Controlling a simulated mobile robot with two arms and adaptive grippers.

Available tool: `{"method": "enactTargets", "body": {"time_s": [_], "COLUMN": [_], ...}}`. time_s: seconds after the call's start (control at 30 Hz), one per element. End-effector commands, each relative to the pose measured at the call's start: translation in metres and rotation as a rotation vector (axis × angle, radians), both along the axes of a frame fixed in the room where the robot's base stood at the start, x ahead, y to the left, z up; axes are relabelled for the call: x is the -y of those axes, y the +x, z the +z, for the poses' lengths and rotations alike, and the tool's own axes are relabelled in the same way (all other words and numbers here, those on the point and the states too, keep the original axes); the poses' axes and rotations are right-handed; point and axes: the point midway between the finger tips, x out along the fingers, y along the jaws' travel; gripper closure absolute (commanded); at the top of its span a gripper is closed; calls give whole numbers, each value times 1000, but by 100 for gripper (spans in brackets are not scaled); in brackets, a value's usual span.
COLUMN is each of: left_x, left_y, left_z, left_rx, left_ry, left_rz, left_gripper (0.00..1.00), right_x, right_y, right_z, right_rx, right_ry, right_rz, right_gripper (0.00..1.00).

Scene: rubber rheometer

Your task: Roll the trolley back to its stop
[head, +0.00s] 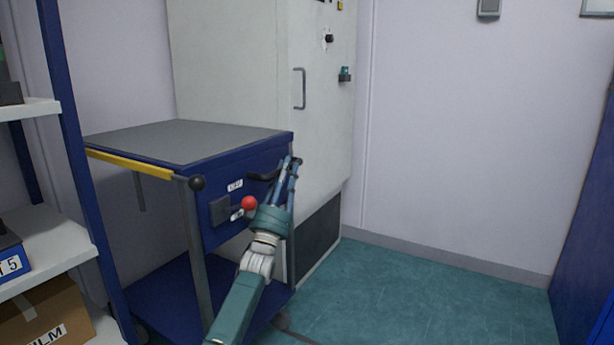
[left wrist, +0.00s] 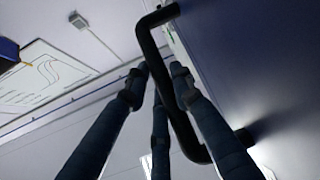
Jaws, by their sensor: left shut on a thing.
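The trolley (head: 185,140) is blue with a grey top and a lower blue shelf. It stands at the left of the head view, in front of a tall pale cabinet. Its front drawer face carries a black pull handle (head: 262,177), a small label and a lever with a red knob (head: 249,203). My left gripper (head: 291,165) is at the right end of this face, shut on the black handle. In the left wrist view its fingers (left wrist: 160,85) close around the handle bar (left wrist: 181,118). The trolley's stop cannot be made out. My right gripper is not in view.
A yellow bar (head: 130,164) with a black ball end runs along the trolley's left side. Shelving (head: 45,240) with boxes stands close at left. The pale cabinet (head: 235,65) stands behind. Green floor (head: 425,300) is clear to the right, up to a blue unit (head: 588,210).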

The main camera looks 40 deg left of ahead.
Motion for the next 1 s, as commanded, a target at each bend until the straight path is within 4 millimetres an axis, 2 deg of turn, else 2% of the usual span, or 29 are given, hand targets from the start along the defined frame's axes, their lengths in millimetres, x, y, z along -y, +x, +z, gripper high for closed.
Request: {"method": "enactTargets", "body": {"time_s": [0.03, 0.1, 0.33, 0.5, 0.87, 0.9, 1.0], "left_x": [-13, -28, -61, -70, -73, -73, -73], "left_y": [-4, -8, -15, -17, -18, -18, -18], "left_z": [-3, -3, -2, -2, -1, -1, -1], "left_rx": [0, 0, 0, 0, 0, 0, -1], "left_ry": [9, 9, 4, 3, -2, -2, -2], "left_rz": [6, 6, 3, 0, 3, 3, 3], "left_gripper": [100, 100, 100, 100, 100, 73, 57], "right_x": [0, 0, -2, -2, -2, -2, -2], "right_y": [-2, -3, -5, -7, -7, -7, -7], "right_z": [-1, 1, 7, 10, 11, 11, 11], "right_rx": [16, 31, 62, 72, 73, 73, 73], "right_ry": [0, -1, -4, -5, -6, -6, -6], "right_rz": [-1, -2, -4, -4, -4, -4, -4], "right_gripper": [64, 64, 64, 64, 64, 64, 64]}}
